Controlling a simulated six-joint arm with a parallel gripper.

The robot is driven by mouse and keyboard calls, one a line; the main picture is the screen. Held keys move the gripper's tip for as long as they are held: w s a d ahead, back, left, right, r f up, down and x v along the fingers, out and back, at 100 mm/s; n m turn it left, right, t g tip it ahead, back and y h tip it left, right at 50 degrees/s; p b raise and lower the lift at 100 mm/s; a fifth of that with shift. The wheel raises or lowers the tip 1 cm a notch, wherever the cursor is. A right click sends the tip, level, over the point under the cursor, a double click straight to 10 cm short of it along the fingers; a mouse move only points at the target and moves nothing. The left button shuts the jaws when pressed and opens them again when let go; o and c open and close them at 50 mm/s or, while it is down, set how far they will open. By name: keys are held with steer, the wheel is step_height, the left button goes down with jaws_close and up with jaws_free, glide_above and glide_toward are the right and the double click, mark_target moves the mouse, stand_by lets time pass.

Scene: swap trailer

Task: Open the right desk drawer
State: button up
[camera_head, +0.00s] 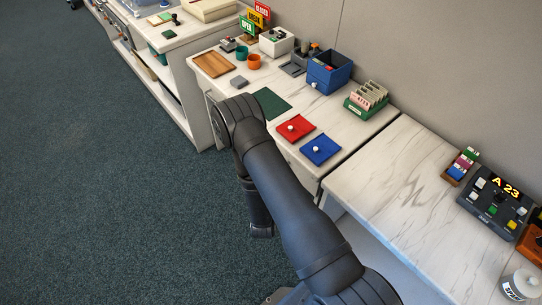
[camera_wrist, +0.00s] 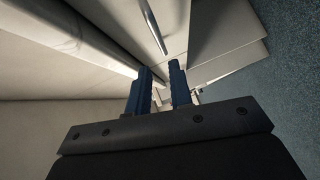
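My gripper (camera_wrist: 158,80) shows in the wrist view as two dark blue fingers, parted, with a gap and nothing clearly held between them. A slim silver bar handle (camera_wrist: 154,28) lies ahead of the fingertips on a pale desk front, apart from them. I cannot tell for sure which drawer it belongs to. In the head view the marbled white desk (camera_head: 325,105) stands beyond my arm. My arm hides most of its drawer fronts, and my gripper's fingers are not seen there.
Pale panels with stepped edges (camera_wrist: 228,40) stand right of the handle in the wrist view. On the desk are a red tray (camera_head: 295,128), a blue tray (camera_head: 321,149) and a blue box (camera_head: 330,70). Another table (camera_head: 400,190) stands at right. Green carpet (camera_head: 90,190) is open at left.

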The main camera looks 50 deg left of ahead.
steer(key=x, duration=1.1)
steer(key=shift+w+a+f, duration=0.1)
jaws_close()
